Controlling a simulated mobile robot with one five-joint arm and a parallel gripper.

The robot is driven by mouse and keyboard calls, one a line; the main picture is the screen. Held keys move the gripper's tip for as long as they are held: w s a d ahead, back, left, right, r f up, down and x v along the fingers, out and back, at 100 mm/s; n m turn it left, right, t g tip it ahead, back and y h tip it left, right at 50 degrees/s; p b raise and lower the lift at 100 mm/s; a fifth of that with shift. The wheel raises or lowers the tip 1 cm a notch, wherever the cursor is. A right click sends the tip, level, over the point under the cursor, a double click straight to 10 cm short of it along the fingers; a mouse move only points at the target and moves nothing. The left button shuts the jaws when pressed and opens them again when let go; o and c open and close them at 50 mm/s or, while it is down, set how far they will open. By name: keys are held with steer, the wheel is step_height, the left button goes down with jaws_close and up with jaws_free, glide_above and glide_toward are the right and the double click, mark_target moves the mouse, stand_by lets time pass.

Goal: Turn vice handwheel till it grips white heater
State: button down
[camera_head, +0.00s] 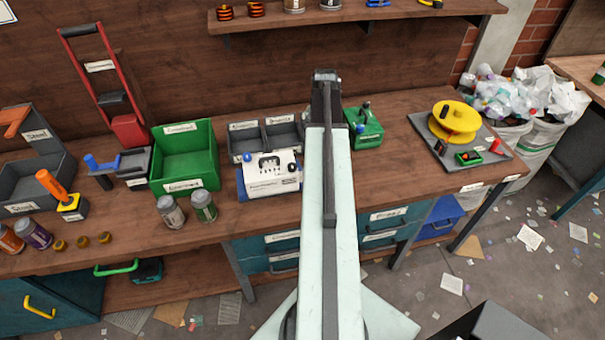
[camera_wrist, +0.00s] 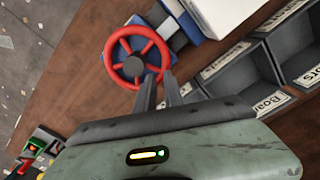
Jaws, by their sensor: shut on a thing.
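The red handwheel (camera_wrist: 134,40) of the vice shows in the wrist view, with red spokes and a dark hub. My gripper (camera_wrist: 160,78) has its two dark fingers at the wheel's lower right side, shut on it. The blue vice (camera_wrist: 182,24) lies just beyond the wheel. The white heater (camera_wrist: 226,12) is beside the blue parts and cut by the top edge. In the head view the white heater (camera_head: 285,181) stands on the bench with blue vice parts at its left. My arm hides the handwheel and the fingers there. Whether a jaw gap remains cannot be told.
Grey labelled bins (camera_wrist: 292,45) stand right of the heater in the wrist view. In the head view a green crate (camera_head: 213,150) and two jars (camera_head: 204,207) are to the left. A green block (camera_head: 366,128) and a grey tray with a yellow spool (camera_head: 455,121) are to the right.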

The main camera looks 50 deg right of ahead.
steer(key=shift+w+a, duration=0.25)
steer(key=shift+a, duration=0.1)
steer(key=shift+a, duration=0.1)
steer(key=shift+s+a, duration=0.15)
steer(key=shift+a, duration=0.35)
step_height(320, 180, up, 9)
steer(key=p, duration=0.9)
